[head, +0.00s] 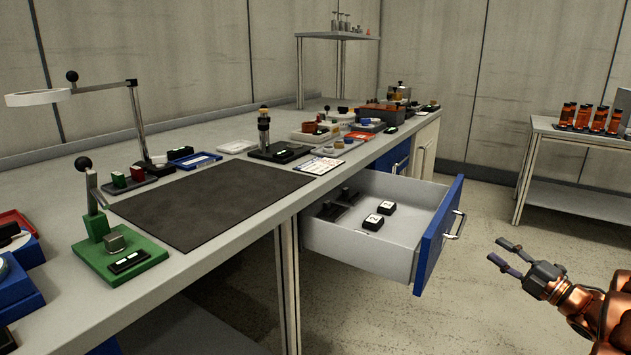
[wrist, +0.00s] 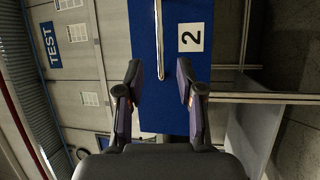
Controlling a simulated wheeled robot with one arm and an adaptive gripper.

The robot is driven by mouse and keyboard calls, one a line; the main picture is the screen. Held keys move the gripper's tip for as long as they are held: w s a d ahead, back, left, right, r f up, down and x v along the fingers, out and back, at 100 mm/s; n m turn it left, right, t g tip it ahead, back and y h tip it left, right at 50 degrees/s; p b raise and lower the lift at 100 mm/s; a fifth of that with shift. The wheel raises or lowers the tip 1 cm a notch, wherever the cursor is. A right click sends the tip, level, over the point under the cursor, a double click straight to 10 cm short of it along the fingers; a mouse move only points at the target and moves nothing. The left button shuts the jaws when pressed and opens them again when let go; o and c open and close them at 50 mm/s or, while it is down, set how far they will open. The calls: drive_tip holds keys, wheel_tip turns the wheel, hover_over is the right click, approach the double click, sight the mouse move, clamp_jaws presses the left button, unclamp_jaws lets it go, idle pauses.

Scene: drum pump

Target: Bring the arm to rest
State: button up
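My gripper (head: 508,257) is at the lower right of the head view, in the air to the right of the open drawer. Its two fingers are spread apart with nothing between them. In the wrist view the gripper (wrist: 160,85) also shows open and empty. Beyond its fingers is a blue drawer front (wrist: 172,110) with a metal handle (wrist: 158,35) and a white label marked 2 (wrist: 191,37). The fingers appear apart from the handle.
The blue-fronted drawer (head: 438,237) stands pulled out, with black blocks (head: 387,208) and a dark holder inside. The workbench (head: 230,270) holds a dark mat (head: 210,205), a green fixture (head: 120,260) and a ring stand (head: 137,115). A side table (head: 570,133) carries orange bottles. Floor right of the drawer is clear.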

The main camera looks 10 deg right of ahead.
drive_tip(key=w+d+r+m+g+h+p, duration=0.1)
drive_tip(key=w+r+m+h+p, duration=0.3)
drive_tip(key=r, duration=0.3)
drive_tip(key=w+d+r+m+g+h+p, duration=0.1)
drive_tip(key=w+r+m+h+p, duration=0.2)
drive_tip(key=r+h+p, duration=0.25)
drive_tip(key=s+a+r+m+g+h+p, duration=0.25)
drive_tip(key=r+m+g+h+p, duration=0.2)
drive_tip(key=r+m+p, duration=0.35)
drive_tip(key=s+a+r+m+g+y+p, duration=0.2)
drive_tip(key=s+a+g+p, duration=0.4)
drive_tip(key=s+a, duration=1.1)
drive_tip(key=s+a+r+m+g+y+p, duration=0.3)
drive_tip(key=s+a+g+p, duration=0.4)
drive_tip(key=s+a, duration=1.1)
drive_tip(key=s+r+m+p, duration=0.1)
drive_tip(key=s+m+p, duration=0.1)
drive_tip(key=s, duration=0.4)
drive_tip(key=shift+s+r+y+p, duration=0.15)
drive_tip(key=shift+r+y+p, duration=0.1)
drive_tip(key=shift+y+p, duration=0.05)
drive_tip(key=shift+d+g, duration=0.1)
drive_tip(key=shift+g, duration=0.15)
